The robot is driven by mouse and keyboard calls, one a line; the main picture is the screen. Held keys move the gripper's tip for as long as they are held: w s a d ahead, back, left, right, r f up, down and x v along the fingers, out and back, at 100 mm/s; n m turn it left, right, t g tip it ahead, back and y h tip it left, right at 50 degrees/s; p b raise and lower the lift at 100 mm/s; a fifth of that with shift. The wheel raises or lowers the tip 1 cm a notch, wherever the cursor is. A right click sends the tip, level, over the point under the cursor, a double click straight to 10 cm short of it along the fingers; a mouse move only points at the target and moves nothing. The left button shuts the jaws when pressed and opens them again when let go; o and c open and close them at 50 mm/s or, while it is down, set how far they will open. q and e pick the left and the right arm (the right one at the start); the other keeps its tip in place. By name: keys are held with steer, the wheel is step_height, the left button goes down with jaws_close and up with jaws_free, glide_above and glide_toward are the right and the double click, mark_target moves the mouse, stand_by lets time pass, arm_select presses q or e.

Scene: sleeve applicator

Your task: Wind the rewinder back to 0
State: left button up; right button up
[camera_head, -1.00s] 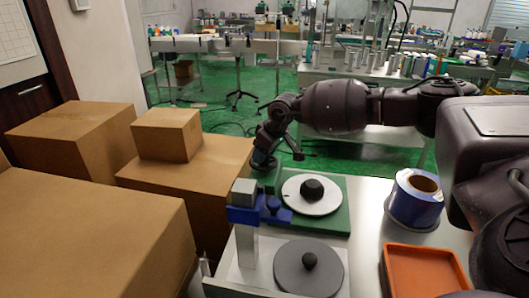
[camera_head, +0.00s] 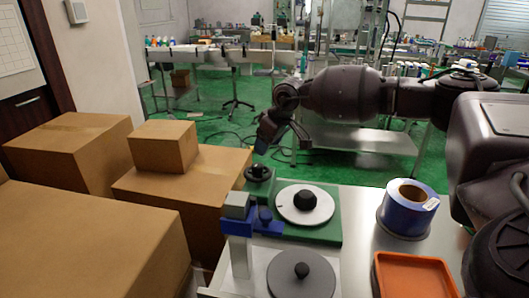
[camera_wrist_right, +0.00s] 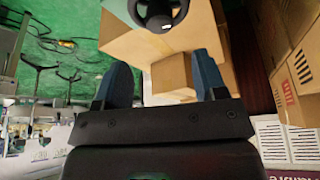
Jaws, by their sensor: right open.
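The applicator stands on the bench in the head view. Its green base carries a white disc (camera_head: 305,204) with a black knob (camera_head: 307,200) in its middle. A small black handwheel (camera_head: 258,175) sits at the back left corner of the green base; it also shows at the top of the right wrist view (camera_wrist_right: 158,14). A dark grey disc with a black knob (camera_head: 301,271) lies in front. My right gripper (camera_head: 263,146) is above and behind the handwheel, apart from it. In the wrist view its blue fingers (camera_wrist_right: 162,78) are spread with nothing between them. My left gripper is out of view.
A blue roll (camera_head: 398,220) and an orange tray (camera_head: 414,280) are on the bench to the right. A blue and grey post (camera_head: 238,226) rises at the applicator's left. Cardboard boxes (camera_head: 180,190) stand close on the left. Green floor (camera_head: 200,110) lies behind.

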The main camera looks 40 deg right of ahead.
steer(key=shift+v, duration=0.95)
